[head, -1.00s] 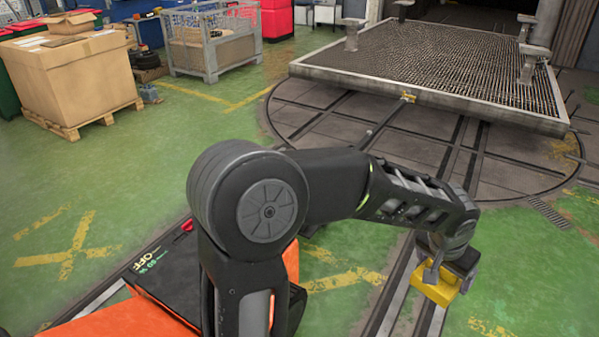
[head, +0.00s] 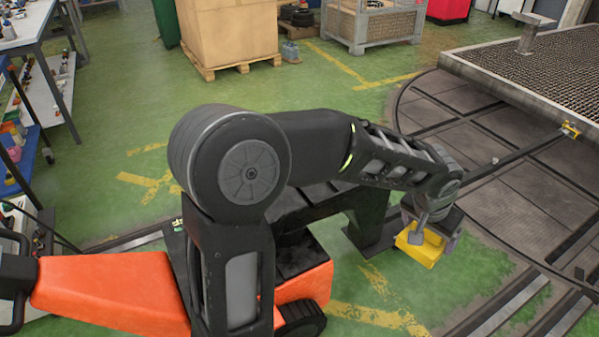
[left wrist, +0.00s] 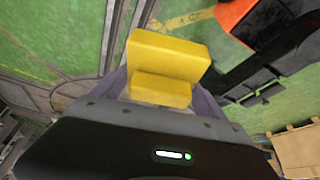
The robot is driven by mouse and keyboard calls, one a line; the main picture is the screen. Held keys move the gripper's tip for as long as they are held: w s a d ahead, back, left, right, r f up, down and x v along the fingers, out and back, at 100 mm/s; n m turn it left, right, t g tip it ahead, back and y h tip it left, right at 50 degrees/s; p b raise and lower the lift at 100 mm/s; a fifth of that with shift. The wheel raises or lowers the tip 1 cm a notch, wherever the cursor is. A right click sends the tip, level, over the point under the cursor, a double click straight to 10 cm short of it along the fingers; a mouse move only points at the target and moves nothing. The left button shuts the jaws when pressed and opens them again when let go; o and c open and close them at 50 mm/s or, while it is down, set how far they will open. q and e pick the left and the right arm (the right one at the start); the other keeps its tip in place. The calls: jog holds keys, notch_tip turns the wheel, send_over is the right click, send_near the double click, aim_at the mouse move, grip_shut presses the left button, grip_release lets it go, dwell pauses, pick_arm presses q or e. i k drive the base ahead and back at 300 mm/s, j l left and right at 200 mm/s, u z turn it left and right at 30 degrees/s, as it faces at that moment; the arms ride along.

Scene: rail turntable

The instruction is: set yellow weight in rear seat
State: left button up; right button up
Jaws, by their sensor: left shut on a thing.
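My left gripper (head: 432,232) is shut on the yellow weight (head: 419,248) and holds it up above the floor, right of centre in the head view. In the left wrist view the yellow weight (left wrist: 168,62) is a stepped yellow block between the fingers, with green floor and rails behind it. The rear seat cannot be made out in these frames. My right gripper does not show.
A turntable (head: 500,130) carries a mesh-topped platform (head: 520,62) at the right. Rails (head: 515,300) run at the lower right. A cardboard box on a pallet (head: 225,40) and shelves (head: 40,70) stand farther back.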

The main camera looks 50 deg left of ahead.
aim_at(318, 189)
jog(key=i+j+u, duration=0.25)
jog(key=i+u, duration=0.7)
jog(key=i, duration=0.15)
